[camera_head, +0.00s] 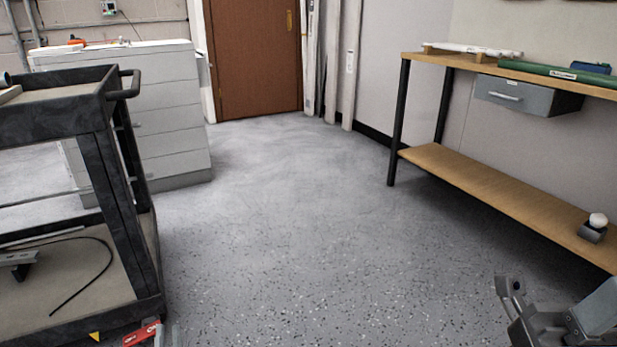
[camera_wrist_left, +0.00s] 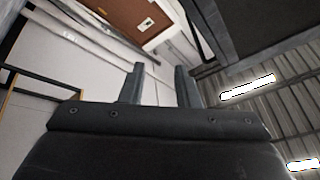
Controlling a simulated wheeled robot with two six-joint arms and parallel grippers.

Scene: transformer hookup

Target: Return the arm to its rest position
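Grey jointed parts of mine (camera_head: 550,325) show at the bottom right corner of the head view, cut off by the frame. I cannot make out the state of the right gripper there.
A dark cart (camera_head: 118,190) stands at the left, with a black cable (camera_head: 100,250) on its lower shelf. A white drawer cabinet (camera_head: 165,115) is behind it. A wooden workbench (camera_head: 480,172) runs along the right wall. The speckled floor (camera_head: 290,230) between is clear.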

